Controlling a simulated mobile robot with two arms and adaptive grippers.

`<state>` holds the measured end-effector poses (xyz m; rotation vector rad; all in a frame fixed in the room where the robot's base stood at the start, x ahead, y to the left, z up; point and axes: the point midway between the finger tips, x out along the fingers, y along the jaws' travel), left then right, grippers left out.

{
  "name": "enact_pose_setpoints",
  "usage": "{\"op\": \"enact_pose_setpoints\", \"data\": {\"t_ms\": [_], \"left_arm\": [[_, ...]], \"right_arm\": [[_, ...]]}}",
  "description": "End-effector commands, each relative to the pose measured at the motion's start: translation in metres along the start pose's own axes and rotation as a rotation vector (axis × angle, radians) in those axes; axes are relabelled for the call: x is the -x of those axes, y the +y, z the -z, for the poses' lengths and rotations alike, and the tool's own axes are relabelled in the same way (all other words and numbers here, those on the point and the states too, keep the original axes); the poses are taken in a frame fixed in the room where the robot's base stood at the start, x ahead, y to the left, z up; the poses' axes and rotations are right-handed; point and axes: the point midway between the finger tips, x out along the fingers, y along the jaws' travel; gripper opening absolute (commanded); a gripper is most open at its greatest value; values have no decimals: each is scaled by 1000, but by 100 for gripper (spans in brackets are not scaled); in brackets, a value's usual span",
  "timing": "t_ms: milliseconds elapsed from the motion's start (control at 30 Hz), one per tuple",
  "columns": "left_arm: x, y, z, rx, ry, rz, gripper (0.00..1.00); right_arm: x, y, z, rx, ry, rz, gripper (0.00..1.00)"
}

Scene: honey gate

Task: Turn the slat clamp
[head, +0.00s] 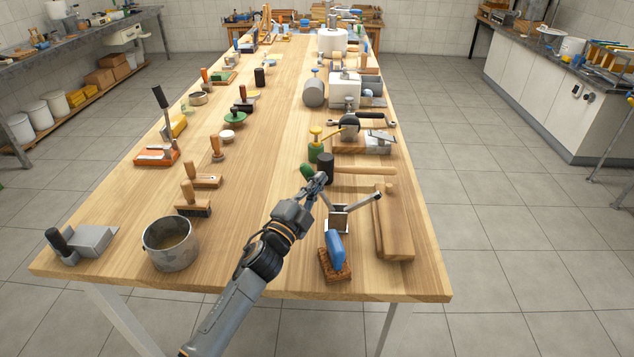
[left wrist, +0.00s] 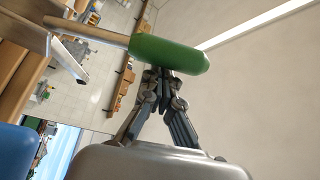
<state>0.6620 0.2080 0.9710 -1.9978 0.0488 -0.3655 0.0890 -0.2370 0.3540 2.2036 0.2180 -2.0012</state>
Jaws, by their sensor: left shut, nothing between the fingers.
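My left gripper (head: 318,181) is shut and empty, with its fingertips close to a green handle (head: 307,171) over the right half of the table. In the left wrist view the shut fingertips (left wrist: 162,78) lie at the green handle (left wrist: 170,54); I cannot tell if they touch. That handle sits on a tan rod (left wrist: 88,28) leading towards a grey metal part (left wrist: 32,22). In the head view a metal bracket with a grey arm (head: 355,206) stands just right of my gripper. I cannot tell for sure which piece is the slat clamp. My right gripper is out of view.
A blue-handled brush (head: 335,262) and a wooden board with a knob (head: 394,230) lie near the front right. A black cylinder (head: 325,168) stands beyond my gripper. A grey pot (head: 169,243) stands front left. The middle strip of the table (head: 262,140) is clear.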

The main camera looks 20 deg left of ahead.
Motion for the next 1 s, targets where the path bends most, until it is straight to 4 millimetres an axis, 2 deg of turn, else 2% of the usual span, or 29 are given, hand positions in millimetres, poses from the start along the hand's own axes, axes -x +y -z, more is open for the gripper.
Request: {"op": "enact_pose_setpoints", "data": {"t_ms": [167, 400, 567, 700, 1000], "left_arm": [[3, 3, -4, 23, -1, 14, 0], [15, 8, -26, 186, -1, 111, 0], [22, 7, -37, 291, 0, 173, 0], [28, 6, -47, 310, 0, 184, 0], [28, 5, -48, 309, 0, 183, 0]], "right_arm": [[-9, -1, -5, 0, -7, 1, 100], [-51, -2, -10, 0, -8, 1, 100], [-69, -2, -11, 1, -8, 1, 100], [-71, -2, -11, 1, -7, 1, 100], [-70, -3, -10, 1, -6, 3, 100]]}}
